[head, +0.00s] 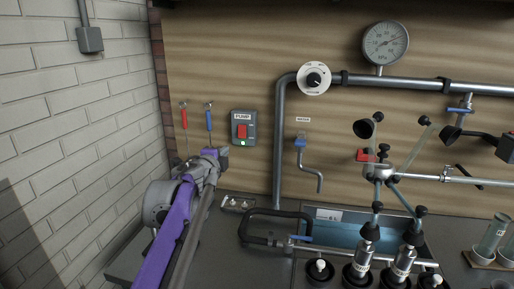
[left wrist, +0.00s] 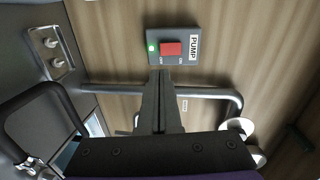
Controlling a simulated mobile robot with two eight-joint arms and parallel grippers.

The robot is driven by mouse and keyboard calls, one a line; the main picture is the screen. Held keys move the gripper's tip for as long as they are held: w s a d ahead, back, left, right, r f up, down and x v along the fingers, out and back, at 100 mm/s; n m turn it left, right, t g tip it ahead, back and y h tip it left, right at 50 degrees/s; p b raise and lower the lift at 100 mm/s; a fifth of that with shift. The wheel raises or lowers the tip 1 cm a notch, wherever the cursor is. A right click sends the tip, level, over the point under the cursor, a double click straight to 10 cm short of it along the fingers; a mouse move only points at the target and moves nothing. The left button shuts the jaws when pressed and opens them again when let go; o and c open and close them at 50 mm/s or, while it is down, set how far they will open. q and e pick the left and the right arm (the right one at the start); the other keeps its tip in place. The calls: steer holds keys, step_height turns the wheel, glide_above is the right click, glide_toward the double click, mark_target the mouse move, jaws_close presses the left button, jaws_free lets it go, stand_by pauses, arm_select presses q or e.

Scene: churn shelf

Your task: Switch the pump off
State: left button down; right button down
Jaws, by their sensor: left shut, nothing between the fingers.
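The pump switch (head: 242,130) is a grey box on the wooden back panel, labelled PUMP, with a red rocker and a lit green lamp below it. In the left wrist view the pump switch (left wrist: 172,47) shows sideways, with the red rocker and bright green lamp both visible. My left gripper (head: 222,152) is shut and empty, below and a little left of the box in the head view. In the left wrist view its fingertips (left wrist: 160,74) point at the box's near edge. I cannot tell whether they touch it. My right gripper is not in view.
Red (head: 184,116) and blue (head: 209,117) handled tools hang left of the switch. A vertical pipe (head: 279,150) and a water tap (head: 301,145) stand to its right. A black hose loop (head: 275,212) and a blue basin (head: 340,228) lie below.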

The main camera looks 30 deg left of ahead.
arm_select(q)
steer(key=shift+w+d+m+h, duration=0.1)
steer(key=shift+w+m+h, duration=0.2)
steer(key=shift+w+m, duration=0.1)
glide_toward(241, 138)
steer(key=x, duration=0.5)
steer(key=shift+d+f, duration=0.1)
steer(key=shift+f, duration=0.05)
steer(key=shift+x, duration=0.95)
